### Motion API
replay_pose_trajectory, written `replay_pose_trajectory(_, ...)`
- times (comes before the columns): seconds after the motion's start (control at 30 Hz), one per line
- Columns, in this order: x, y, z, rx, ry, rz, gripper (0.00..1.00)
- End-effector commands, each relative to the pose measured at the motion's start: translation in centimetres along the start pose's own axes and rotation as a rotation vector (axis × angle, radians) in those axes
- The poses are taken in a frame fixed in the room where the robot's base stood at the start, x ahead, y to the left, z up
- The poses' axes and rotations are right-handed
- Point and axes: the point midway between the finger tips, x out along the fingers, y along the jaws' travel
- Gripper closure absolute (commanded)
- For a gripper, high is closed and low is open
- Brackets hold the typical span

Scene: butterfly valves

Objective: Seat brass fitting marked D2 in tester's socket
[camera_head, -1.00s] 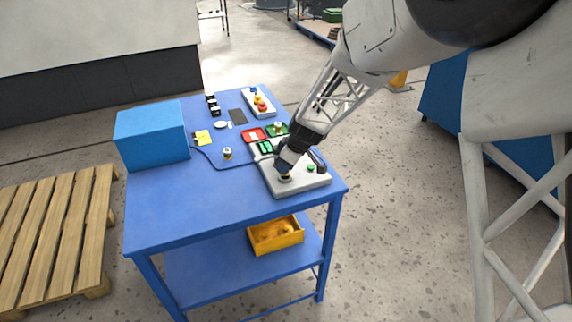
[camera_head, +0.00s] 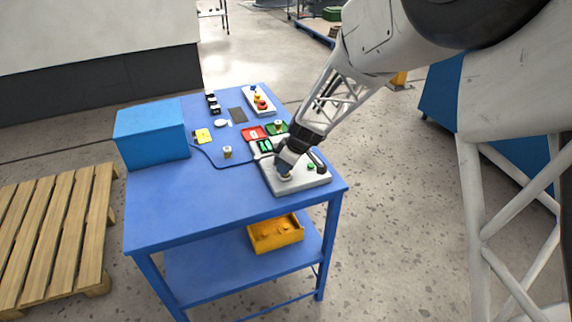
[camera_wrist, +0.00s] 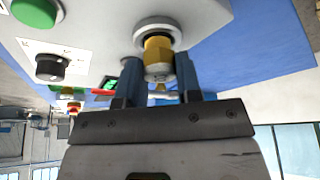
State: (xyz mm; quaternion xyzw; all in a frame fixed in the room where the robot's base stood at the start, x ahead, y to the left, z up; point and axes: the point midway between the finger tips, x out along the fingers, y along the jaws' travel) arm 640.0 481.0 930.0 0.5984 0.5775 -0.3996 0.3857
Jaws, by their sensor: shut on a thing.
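The tester (camera_head: 312,181) is a pale grey box at the right front of the blue table. My gripper (camera_head: 284,173) is low over its left part. In the wrist view, my gripper (camera_wrist: 158,78) is shut on a brass fitting (camera_wrist: 158,56), one finger on each side. The fitting's far end is at the tester's socket (camera_wrist: 158,28), a pale ring, and looks lined up with it. I cannot tell how deep it sits. No D2 mark is readable. The socket is mostly hidden in the head view.
The tester carries a green button (camera_wrist: 36,12) and a black knob (camera_wrist: 53,67). Another fitting (camera_head: 227,152) stands mid-table beside a dark cable. Red (camera_head: 253,134) and green trays lie behind the tester. A blue box (camera_head: 152,134) stands at left. The front-left tabletop is clear.

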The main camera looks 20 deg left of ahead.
Motion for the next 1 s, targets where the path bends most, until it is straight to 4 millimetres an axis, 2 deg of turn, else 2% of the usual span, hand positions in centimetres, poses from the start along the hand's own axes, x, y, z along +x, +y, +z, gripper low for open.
replay_pose_trajectory(1.0, 0.56, 0.00, 0.24, 0.000, 0.000, 0.000, 0.94)
